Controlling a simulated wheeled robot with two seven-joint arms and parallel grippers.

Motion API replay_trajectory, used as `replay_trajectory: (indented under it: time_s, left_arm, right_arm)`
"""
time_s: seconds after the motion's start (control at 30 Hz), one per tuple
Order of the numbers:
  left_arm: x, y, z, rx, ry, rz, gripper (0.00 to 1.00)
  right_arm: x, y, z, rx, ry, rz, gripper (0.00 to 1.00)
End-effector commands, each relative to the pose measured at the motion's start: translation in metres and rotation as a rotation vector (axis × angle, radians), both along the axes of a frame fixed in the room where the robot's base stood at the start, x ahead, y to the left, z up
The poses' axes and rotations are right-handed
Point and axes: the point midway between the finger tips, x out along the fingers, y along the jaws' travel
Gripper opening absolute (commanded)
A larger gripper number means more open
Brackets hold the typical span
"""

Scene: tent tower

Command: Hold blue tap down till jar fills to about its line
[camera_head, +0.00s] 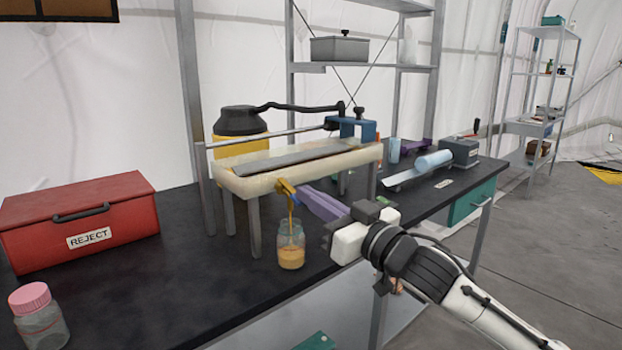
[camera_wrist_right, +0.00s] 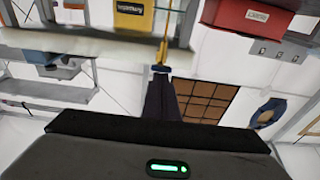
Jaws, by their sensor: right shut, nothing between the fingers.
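A yellow tap (camera_head: 286,188) sits on the front edge of a pale raised trough (camera_head: 240,182). An amber stream runs from it into an open glass jar (camera_head: 291,246) on the black bench. Amber liquid fills roughly the lower half of the jar; its line cannot be made out clearly from the liquid's top edge. My right gripper (camera_head: 300,193) is shut and empty, its long fingers reaching to the tap. In the right wrist view, the dark fingertips (camera_wrist_right: 162,80) meet a small blue part (camera_wrist_right: 161,69) below the yellow tap (camera_wrist_right: 163,50). My left gripper is out of view.
A red REJECT box (camera_head: 85,222) and a pink-lidded jar (camera_head: 39,317) stand at the left of the bench (camera_head: 185,285). A blue clamp (camera_head: 352,128) sits on the trough's back. A grey device (camera_head: 458,151) stands at the right. The bench between box and filling jar is clear.

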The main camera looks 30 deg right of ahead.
Motion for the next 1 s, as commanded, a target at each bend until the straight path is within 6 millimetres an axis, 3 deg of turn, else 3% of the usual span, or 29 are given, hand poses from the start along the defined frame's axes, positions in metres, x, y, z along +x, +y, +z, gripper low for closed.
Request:
replay_trajectory:
  time_s: [1.0]
  left_arm:
    - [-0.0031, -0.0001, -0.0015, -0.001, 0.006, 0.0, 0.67]
  right_arm:
    - [0.0001, 0.0, -0.0008, 0.001, 0.002, 0.0, 0.0]
